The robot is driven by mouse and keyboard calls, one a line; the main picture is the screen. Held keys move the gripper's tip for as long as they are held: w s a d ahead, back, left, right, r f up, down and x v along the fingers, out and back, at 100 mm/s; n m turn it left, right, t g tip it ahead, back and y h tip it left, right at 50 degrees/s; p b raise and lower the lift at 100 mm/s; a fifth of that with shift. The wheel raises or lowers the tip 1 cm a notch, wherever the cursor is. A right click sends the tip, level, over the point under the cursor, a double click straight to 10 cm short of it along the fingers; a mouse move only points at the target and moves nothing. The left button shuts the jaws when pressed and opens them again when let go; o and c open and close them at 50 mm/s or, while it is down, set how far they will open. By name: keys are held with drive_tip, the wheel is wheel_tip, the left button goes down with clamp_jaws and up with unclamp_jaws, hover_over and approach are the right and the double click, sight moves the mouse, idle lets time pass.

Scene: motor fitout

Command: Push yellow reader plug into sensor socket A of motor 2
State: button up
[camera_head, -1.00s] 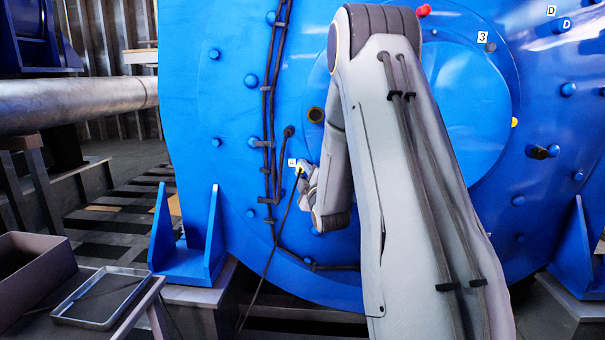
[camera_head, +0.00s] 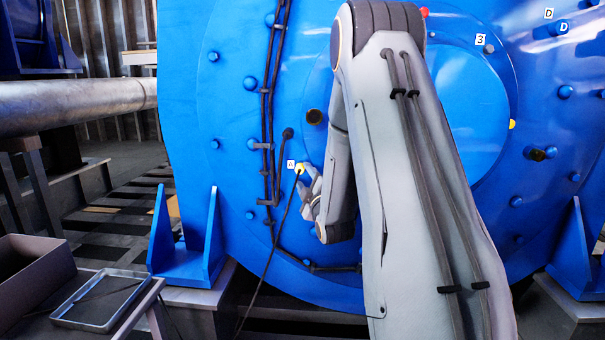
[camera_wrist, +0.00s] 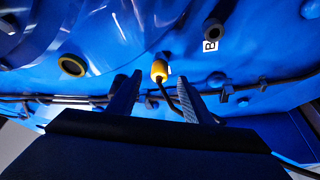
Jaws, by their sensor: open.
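The yellow reader plug (camera_head: 299,169) sits at the blue motor face beside the white label A (camera_head: 291,164), with its dark cable hanging down. In the wrist view the plug (camera_wrist: 159,70) stands out from the blue face, its cable running down between my fingers. I cannot tell how deep it sits; the socket behind it is hidden. My gripper (camera_head: 309,190) is just below and right of the plug, apart from it. In the wrist view my gripper (camera_wrist: 159,80) has its fingers spread, with the plug beyond the tips and nothing held.
A dark socket (camera_wrist: 211,29) with label B (camera_wrist: 210,45) is near the plug in the wrist view. A brass-rimmed port (camera_head: 316,116) is above the gripper. Dark cable runs (camera_head: 268,110) are clamped left of it. A tray (camera_head: 100,298) is at lower left.

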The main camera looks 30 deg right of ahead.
drive_tip(key=v, duration=0.4)
idle(0.4)
